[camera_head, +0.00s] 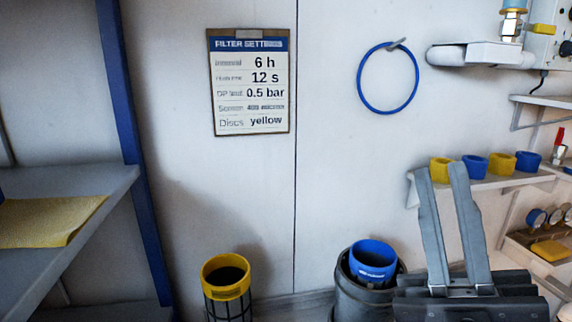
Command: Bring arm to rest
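My gripper (440,172) is in the lower right of the head view. Its two grey fingers point up, with a clear gap between their tips and nothing held. It shows in front of the wall and the shelf with yellow and blue rings, and its base partly covers a dark grey canister (362,300) with a blue-collared piece (372,258) in it. The rest of my arm is out of view.
A yellow-topped mesh basket (226,277) stands low in the middle. A shelf rack with a blue post (134,150) and yellow cloth (48,221) is at left. A small shelf (515,182) holds several rings. A settings board (248,82) and blue hoop (361,88) hang on the wall.

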